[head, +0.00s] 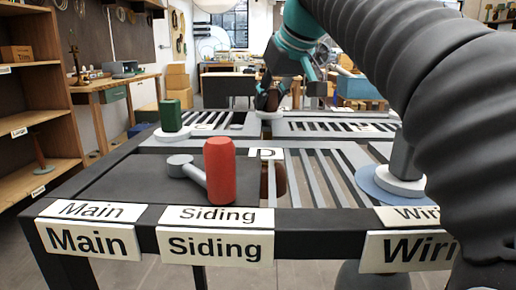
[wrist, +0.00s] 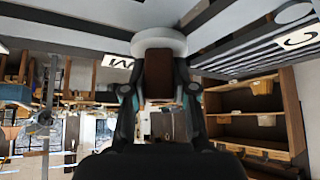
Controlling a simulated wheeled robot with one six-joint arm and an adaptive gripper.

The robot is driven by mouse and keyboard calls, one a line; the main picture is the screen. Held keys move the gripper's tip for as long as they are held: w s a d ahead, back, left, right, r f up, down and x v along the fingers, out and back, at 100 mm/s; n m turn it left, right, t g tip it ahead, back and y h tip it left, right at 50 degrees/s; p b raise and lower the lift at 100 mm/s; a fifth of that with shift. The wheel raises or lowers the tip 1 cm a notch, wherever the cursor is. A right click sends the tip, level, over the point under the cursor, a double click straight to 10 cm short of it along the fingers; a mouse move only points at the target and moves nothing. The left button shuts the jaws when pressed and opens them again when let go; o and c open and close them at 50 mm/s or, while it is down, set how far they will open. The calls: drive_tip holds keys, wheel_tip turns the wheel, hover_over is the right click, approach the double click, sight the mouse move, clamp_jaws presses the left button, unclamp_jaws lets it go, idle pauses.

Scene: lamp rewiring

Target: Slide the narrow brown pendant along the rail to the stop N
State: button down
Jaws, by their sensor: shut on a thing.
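The narrow brown pendant (wrist: 158,75) is a dark brown block under a round white disc (wrist: 159,41) in the wrist view. My gripper (wrist: 159,95) is shut on it, with one finger on each side. In the head view my gripper (head: 270,98) is at the far middle of the rail frame, by a white disc (head: 269,114). The pendant is mostly hidden there by the fingers. A letter card (wrist: 117,62) beside the disc in the wrist view looks like M. I cannot make out a stop marked N.
A green block (head: 171,115) stands on a white disc at left. A red cylinder (head: 220,171) and a grey piece (head: 183,167) are near the front. A grey post (head: 403,160) stands at right. A D card (head: 266,153) is mid-frame; a C card (wrist: 300,38) shows in the wrist view.

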drive_tip(key=shift+s+d, duration=0.15)
drive_tip(key=shift+d, duration=3.25)
drive_tip(key=shift+s+d, duration=0.1)
drive_tip(key=shift+d, duration=3.25)
drive_tip(key=c, duration=0.8)
unclamp_jaws()
drive_tip(key=shift+c, duration=0.2)
